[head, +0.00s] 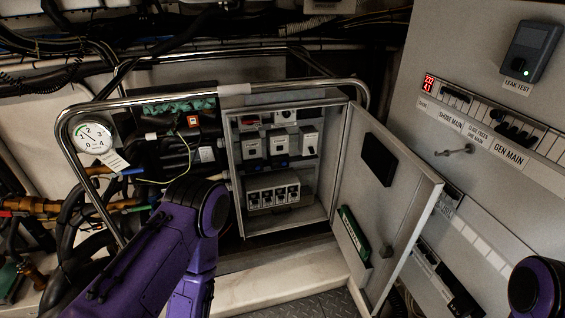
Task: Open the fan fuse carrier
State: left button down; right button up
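The open grey electrical cabinet (236,178) stands in the middle of the head view, its door (366,210) swung out to the right. Inside, a lower grey block (272,182) carries a row of several small dark units that look like fuse carriers; their labels are too small to read, so I cannot tell which is the fan one. An upper row of white and black switch modules (279,142) sits above. Only a purple part of my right arm shows at the lower right.
A chrome tube frame (345,83) surrounds the cabinet and a round gauge (94,137) hangs at left. Hoses and brass fittings lie further left. A wall panel (405,120) with breakers stands right. The door limits room on the right; the cabinet front is open.

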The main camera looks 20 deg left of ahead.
aim_at(280, 199)
jog(key=z, duration=1.2)
jog(key=k, duration=0.75)
jog(key=u, duration=0.7)
jog(key=i, duration=1)
